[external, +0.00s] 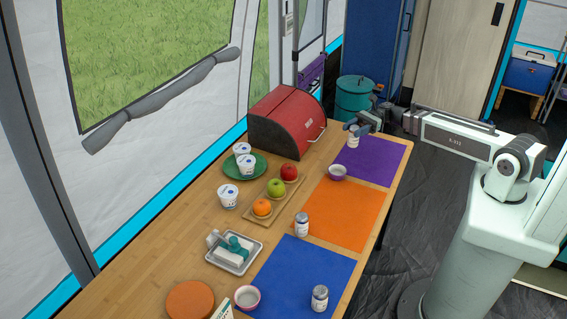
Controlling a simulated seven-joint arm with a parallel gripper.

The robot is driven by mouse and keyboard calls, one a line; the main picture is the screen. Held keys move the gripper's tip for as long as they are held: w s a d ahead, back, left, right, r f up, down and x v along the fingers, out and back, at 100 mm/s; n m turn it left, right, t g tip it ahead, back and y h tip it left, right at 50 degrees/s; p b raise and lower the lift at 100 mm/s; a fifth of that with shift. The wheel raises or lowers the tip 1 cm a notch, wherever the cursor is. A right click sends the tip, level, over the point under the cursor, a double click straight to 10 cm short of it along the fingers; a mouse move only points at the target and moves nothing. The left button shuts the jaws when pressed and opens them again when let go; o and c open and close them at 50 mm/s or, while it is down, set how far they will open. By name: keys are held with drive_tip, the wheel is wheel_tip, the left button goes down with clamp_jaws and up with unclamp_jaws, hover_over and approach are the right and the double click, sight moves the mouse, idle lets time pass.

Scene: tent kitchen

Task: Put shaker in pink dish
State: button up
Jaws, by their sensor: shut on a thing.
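My gripper (357,127) is at the far end of the table, over the purple mat, shut on a small shaker (352,140) with a pale body. I cannot tell whether this shaker touches the mat. A small bowl with a pinkish-purple outside (337,173) sits by the left edge of the purple mat, nearer the camera than the gripper. A second small bowl, pink outside and pale inside (247,297), stands at the near end by the blue mat. Two other shakers stand upright, one on the orange mat (302,226) and one on the blue mat (320,299).
A red bread box (287,122) stands at the back left. A green plate (260,170) with white cups, a wooden tray (258,217) with fruit and a metal tray (243,266) line the left side. Much of the orange mat (345,215) is clear.

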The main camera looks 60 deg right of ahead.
drive_tip(key=s+a+r+n+g, duration=0.1)
drive_tip(key=s+a+n+g, duration=0.3)
drive_tip(key=a, duration=1.7)
drive_tip(key=s+a+n+g, duration=0.35)
drive_tip(key=a+g, duration=0.25)
drive_tip(key=a, duration=1.5)
drive_tip(key=s+a+r+n+g, duration=0.1)
drive_tip(key=s+a+n+g, duration=0.3)
drive_tip(key=a, duration=1.6)
drive_tip(key=m+t+y, duration=0.1)
drive_tip(key=m+t, duration=0.9)
drive_tip(key=t, duration=0.1)
hover_over(247, 302)
drive_tip(key=f, duration=0.2)
drive_tip(key=shift+f, duration=4.7)
drive_tip(key=shift+f, duration=0.15)
drive_tip(key=o, duration=1.2)
